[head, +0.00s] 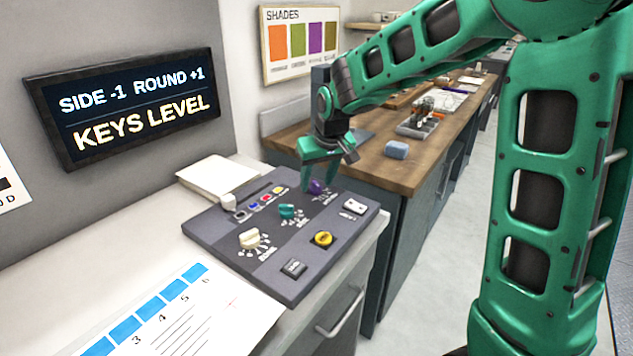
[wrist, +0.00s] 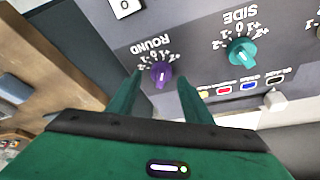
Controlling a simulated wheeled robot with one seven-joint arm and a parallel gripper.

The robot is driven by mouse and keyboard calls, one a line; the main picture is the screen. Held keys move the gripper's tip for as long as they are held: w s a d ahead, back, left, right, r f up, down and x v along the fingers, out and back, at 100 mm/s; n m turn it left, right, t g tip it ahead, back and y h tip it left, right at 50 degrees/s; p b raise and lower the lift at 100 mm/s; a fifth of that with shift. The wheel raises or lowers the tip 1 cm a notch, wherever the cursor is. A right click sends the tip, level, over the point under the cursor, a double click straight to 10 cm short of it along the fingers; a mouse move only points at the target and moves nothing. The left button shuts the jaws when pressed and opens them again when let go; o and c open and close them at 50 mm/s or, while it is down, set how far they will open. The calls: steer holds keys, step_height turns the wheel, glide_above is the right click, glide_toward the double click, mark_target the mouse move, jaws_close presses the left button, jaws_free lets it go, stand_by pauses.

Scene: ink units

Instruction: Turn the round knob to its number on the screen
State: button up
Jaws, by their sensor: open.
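The screen (head: 132,105) reads "SIDE -1 ROUND +1" and "KEYS LEVEL". The purple round knob (head: 317,187) is at the far right of the grey panel (head: 225,230). In the wrist view the purple knob (wrist: 160,73) sits under the upside-down word ROUND, inside a ring of numbers from -2 to +2. Its exact pointer setting is too small to tell. My gripper (head: 328,170) is open above the purple knob. In the wrist view its two green fingers (wrist: 159,80) stand to either side of the knob, with visible gaps, and hold nothing.
The teal SIDE knob (head: 287,211) is left of the purple one; it also shows in the wrist view (wrist: 241,51). A cream knob (head: 250,239), a yellow button (head: 323,238), a slider (head: 229,203) and small coloured keys (head: 266,199) share the panel. A wooden counter (head: 385,170) lies behind.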

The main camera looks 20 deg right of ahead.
steer(key=v, duration=1)
steer(key=shift+d, duration=0.15)
steer(key=s+d+f+m+g+h, duration=0.1)
steer(key=s+d+f+m+g, duration=0.15)
steer(key=s+d, duration=1.05)
steer(key=s+d+f+m, duration=0.1)
steer(key=s+f, duration=0.1)
steer(key=s, duration=0.5)
steer(key=s+d+f+m+g, duration=0.1)
steer(key=s+f+m, duration=0.1)
steer(key=s, duration=0.5)
steer(key=s+d+f+m+g, duration=0.1)
steer(key=s+d+f+m, duration=0.1)
steer(key=s, duration=0.6)
steer(key=shift+f+y, duration=0.4)
steer(key=shift+f, duration=0.1)
